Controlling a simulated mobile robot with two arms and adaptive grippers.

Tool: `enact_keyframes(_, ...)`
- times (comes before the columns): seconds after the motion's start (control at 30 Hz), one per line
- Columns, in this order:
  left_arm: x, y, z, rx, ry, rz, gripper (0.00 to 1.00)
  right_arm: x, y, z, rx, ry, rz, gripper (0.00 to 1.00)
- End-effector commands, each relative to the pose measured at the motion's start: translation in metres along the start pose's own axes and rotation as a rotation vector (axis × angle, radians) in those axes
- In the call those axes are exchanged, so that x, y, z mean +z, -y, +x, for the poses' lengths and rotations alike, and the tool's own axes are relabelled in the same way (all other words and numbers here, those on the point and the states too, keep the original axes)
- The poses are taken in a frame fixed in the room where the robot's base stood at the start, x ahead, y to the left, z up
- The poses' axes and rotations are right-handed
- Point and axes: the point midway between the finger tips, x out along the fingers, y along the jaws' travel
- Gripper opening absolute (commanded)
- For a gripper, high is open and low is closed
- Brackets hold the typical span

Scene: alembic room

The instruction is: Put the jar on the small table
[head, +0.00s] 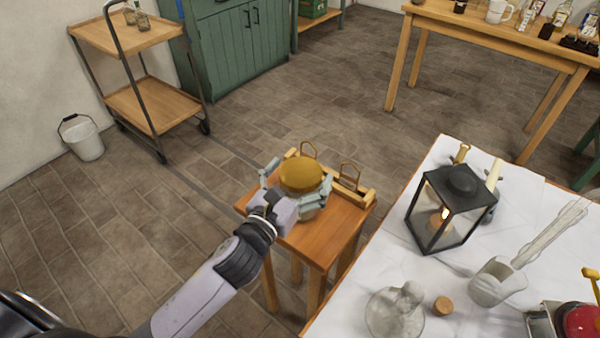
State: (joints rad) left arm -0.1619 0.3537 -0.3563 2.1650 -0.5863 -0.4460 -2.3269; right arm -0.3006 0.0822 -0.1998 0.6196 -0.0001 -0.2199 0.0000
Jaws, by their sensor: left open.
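The jar (301,174) shows a rounded, mustard-yellow top and stands upright at the small table, its lower part mostly hidden by my gripper. The small table (318,244) is wooden and square-topped, in the middle of the view. My left gripper (298,186) reaches in from the lower left, with its open fingers on either side of the jar. I cannot tell whether the fingers touch it. The jar appears to be on the tabletop, but its base is hidden. My right gripper is not in view.
A wooden holder (352,190) with wire loops lies along the small table's back edge. A trolley (150,105) and bucket (83,138) stand left. Floor between is clear.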

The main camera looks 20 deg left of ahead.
Motion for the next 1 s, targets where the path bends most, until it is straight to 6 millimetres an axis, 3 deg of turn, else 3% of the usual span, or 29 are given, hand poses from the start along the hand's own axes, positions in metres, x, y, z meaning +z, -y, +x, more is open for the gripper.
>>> enact_keyframes(0.27,0.002,0.000,-0.003,0.000,-0.001,0.000,0.93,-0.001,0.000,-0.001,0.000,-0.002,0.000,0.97)
enact_keyframes(0.7,0.000,0.000,-0.083,-0.001,-0.003,0.000,0.93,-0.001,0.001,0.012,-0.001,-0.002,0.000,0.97)
enact_keyframes(1.0,0.002,0.000,-0.116,-0.001,-0.001,-0.001,0.93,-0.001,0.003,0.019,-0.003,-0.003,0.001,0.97)
